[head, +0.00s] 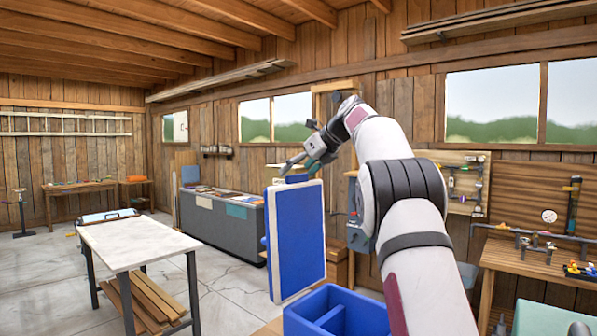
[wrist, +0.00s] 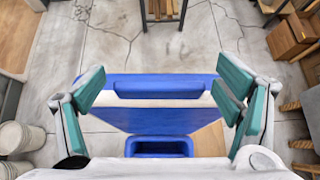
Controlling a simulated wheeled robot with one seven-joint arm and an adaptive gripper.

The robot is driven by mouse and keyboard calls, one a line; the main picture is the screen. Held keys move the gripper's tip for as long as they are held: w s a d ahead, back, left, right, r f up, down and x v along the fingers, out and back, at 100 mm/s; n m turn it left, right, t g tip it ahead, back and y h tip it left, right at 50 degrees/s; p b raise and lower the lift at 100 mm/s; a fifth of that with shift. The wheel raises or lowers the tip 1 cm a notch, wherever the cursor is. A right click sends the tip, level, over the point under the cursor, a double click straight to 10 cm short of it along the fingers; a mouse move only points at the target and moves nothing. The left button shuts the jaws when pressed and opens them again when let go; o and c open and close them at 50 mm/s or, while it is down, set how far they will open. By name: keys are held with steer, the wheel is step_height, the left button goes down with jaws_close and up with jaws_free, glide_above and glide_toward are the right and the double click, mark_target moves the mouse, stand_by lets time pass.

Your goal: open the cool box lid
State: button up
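The cool box (head: 345,312) is blue and sits at the bottom middle of the head view, with its top open and a divider inside. Its lid (head: 300,240) stands roughly upright at the box's far left side, a blue panel with a pale edge. In the wrist view the lid (wrist: 150,121) lies below the fingers, with a raised blue bar along its edge. My gripper (head: 297,168) is above the lid's top edge. In the wrist view my gripper (wrist: 160,88) has its teal fingers wide apart, with nothing pinched between them. Whether a finger touches the lid is unclear.
A white-topped table (head: 135,238) stands at the left with planks below. A grey counter (head: 222,222) with items on it is behind the lid. A wooden workbench (head: 535,262) with pipes is at the right. Concrete floor (head: 225,300) is clear between table and lid.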

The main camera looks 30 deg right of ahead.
stand_by(0.3)
steer(key=v, duration=1.2)
